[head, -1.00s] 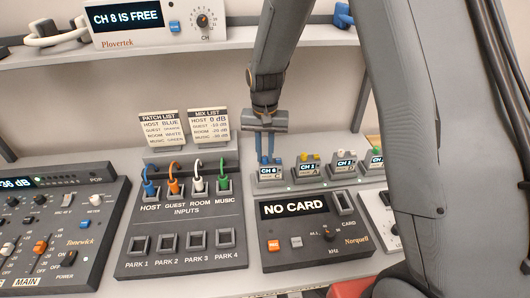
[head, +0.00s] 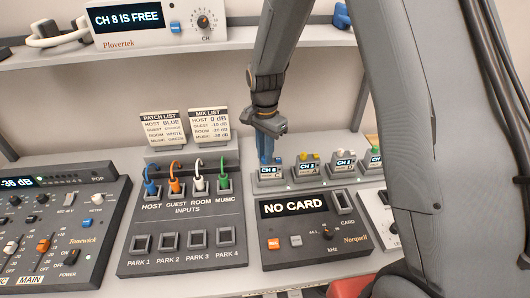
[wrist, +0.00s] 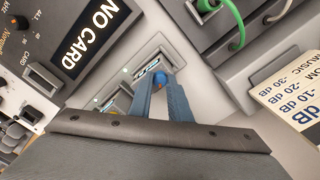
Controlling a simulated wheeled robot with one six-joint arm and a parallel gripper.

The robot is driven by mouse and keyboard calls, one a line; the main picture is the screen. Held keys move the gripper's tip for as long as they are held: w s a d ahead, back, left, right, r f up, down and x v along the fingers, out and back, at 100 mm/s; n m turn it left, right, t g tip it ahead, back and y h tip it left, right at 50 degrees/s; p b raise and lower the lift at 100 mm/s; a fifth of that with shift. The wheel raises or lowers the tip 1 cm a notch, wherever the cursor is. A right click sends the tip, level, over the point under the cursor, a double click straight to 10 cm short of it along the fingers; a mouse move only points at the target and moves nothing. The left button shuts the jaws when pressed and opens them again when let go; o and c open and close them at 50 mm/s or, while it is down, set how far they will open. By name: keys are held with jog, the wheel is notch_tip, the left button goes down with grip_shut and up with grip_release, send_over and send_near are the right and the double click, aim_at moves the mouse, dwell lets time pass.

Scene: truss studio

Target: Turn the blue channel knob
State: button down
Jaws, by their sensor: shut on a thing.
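The blue channel knob (wrist: 160,77) shows as a small blue round top between my fingertips in the wrist view. It sits on the leftmost of several small grey units, the blue-knob unit (head: 270,173), whose small display appears to read CH 8. My gripper (head: 266,158) points straight down over this unit, with its blue-grey fingers shut on the knob. In the head view the fingers hide most of the knob. The receiver display (head: 127,17) on the shelf reads CH 8 IS FREE.
The NO CARD box (head: 315,235) is in front. The patch panel (head: 180,235) with several coloured cables is to the left. Two list cards stand behind it.

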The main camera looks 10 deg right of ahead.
dwell(0.4)
jog(key=c, duration=1.6)
grip_release()
jog(key=shift+c, duration=0.2)
jog(key=shift+r, duration=0.1)
jog(key=shift+r+b, duration=1.15)
jog(key=shift+r, duration=2.7)
jog(key=s+d+f+n+b, duration=0.1)
jog(key=s+d+n, duration=0.4)
jog(key=s, duration=0.4)
jog(key=s+d+f+n+t+b, duration=0.1)
jog(key=s+d+n, duration=0.4)
jog(key=s, duration=0.4)
jog(key=shift+s+d+f, duration=0.2)
jog(key=shift+d+f, duration=0.1)
jog(key=shift+d, duration=0.2)
